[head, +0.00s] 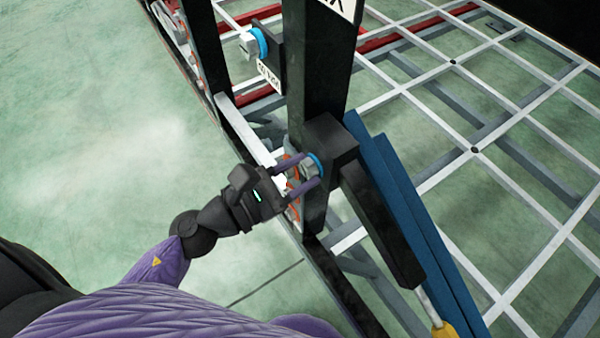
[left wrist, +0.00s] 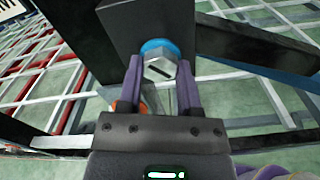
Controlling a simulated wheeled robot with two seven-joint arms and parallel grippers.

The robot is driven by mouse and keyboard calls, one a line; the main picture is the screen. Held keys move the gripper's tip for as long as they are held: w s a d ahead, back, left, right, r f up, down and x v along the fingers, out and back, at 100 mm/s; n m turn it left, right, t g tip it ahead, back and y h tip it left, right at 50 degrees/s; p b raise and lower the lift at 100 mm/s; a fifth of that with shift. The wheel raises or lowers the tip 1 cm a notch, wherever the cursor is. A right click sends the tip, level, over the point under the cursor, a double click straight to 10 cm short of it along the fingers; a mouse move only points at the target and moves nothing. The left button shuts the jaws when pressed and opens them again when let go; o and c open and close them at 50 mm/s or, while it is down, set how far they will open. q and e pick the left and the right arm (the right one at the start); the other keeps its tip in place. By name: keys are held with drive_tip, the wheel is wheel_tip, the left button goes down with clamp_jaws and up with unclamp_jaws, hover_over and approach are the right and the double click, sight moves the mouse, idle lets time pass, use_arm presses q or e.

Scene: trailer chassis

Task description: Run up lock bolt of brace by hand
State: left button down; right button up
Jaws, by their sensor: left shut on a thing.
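The lock bolt (head: 308,168) has a grey hex head with a blue ring (head: 317,162) behind it. It sits at the black block (head: 328,141) on the upright black post, where the black brace (head: 382,225) joins. In the left wrist view the bolt head (left wrist: 160,68) shows a dark slot across its face, with the blue ring (left wrist: 158,47) above it. My left gripper (head: 308,173) has its two purple fingers on either side of the bolt head, shut on it. The fingers also flank the head in the left wrist view (left wrist: 160,80). My right gripper is not in view.
A second bolt with a blue ring (head: 262,42) sits higher on the frame, near a white label (head: 269,76). A blue beam (head: 415,225) runs beside the brace. A grey grid frame (head: 480,140) spreads right. Green floor (head: 110,130) is clear at left.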

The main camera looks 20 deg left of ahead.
use_arm(q)
drive_tip(key=shift+f+m+b, duration=0.1)
drive_tip(key=shift+m+b, duration=0.35)
drive_tip(key=shift+m, duration=0.55)
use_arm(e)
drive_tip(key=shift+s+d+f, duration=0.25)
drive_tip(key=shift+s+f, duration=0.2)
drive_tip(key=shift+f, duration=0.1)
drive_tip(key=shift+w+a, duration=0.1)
use_arm(q)
drive_tip(key=shift+c, duration=1.4)
unclamp_jaws()
drive_tip(key=shift+s, duration=0.1)
drive_tip(key=b+v, duration=0.3)
drive_tip(key=v, duration=0.7)
drive_tip(key=shift+b, duration=0.4)
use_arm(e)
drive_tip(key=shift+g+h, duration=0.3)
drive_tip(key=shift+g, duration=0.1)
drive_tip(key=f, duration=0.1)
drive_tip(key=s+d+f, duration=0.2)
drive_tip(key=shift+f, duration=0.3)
